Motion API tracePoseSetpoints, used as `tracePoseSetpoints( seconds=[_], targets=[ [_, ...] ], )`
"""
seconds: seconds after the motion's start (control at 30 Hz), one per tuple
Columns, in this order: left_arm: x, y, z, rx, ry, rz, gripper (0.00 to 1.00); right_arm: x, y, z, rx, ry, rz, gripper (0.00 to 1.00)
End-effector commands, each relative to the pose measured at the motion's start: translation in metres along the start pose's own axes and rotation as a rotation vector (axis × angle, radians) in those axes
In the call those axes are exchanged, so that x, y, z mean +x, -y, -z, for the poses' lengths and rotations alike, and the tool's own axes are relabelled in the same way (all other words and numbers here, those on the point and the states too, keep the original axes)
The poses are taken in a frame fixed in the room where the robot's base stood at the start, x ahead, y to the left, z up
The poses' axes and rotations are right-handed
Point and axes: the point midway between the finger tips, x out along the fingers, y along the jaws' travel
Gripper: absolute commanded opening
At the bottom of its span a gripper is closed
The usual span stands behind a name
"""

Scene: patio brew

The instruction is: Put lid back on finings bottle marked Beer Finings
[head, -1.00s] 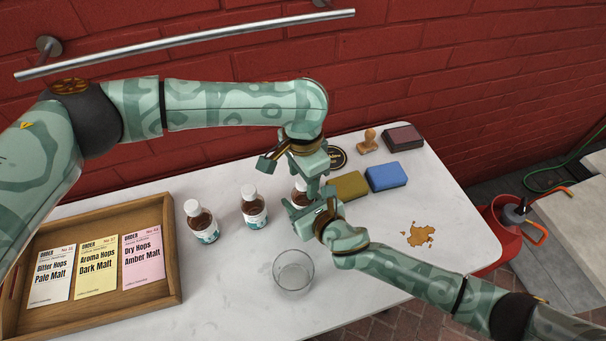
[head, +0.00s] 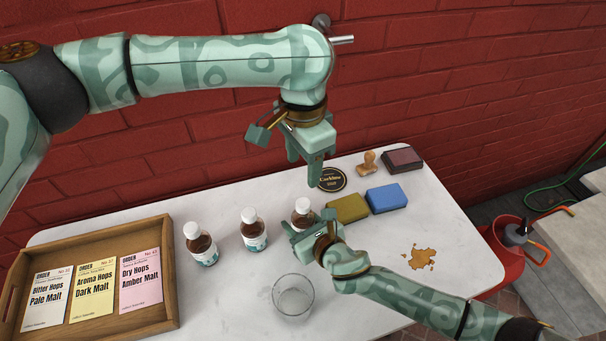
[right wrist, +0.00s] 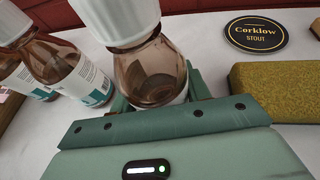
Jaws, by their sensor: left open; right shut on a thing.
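Three brown bottles with white lids stand on the table: a left one (head: 201,247), a middle one (head: 254,235) and a right one (head: 302,211). Their label text is too small to read. My right gripper (head: 308,226) is shut on the right bottle's body; in the right wrist view this bottle (right wrist: 150,72) is upright between the fingers, with its white lid (right wrist: 122,20) on top. Its label is hidden there. My left gripper (head: 303,166) is open and empty, above and behind the right bottle, clear of the lid.
A wooden tray (head: 172,284) with order cards is at the left. An empty glass (head: 293,296) stands in front of my right gripper. An olive sponge (head: 348,208), a blue sponge (head: 386,198), a round coaster (head: 333,180), a stamp (head: 368,162) and a brown spill (head: 420,257) are to the right.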

Motion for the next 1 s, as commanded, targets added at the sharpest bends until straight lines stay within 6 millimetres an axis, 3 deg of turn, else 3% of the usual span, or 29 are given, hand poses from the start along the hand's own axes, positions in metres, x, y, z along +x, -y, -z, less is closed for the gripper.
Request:
tracePoseSetpoints(
  seconds=[0.33,0.37,0.43,0.47,0.77,0.87,1.0],
  targets=[
    [-0.005,0.000,0.000,0.001,0.001,0.000,0.53,0.000,0.000,0.000,0.000,0.000,0.000,0.00],
    [-0.005,0.000,0.000,0.001,0.001,0.000,0.53,0.000,0.000,0.000,0.000,0.000,0.000,0.50],
    [-0.005,0.000,0.000,0.001,0.001,0.000,0.53,0.000,0.000,0.000,0.000,0.000,0.000,0.69],
    [-0.005,0.000,0.000,0.001,0.001,0.000,0.53,0.000,0.000,0.000,0.000,0.000,0.000,0.72],
    [-0.007,0.000,0.000,0.001,0.000,0.001,0.53,-0.002,0.000,0.000,0.000,0.000,0.000,0.72],
    [-0.012,-0.001,-0.001,0.001,-0.001,0.003,0.53,-0.010,0.000,-0.001,-0.001,0.000,0.000,0.72],
    [-0.028,-0.002,-0.001,0.001,-0.006,0.010,0.53,-0.036,0.001,-0.003,-0.002,-0.001,0.000,0.72]
  ],
)
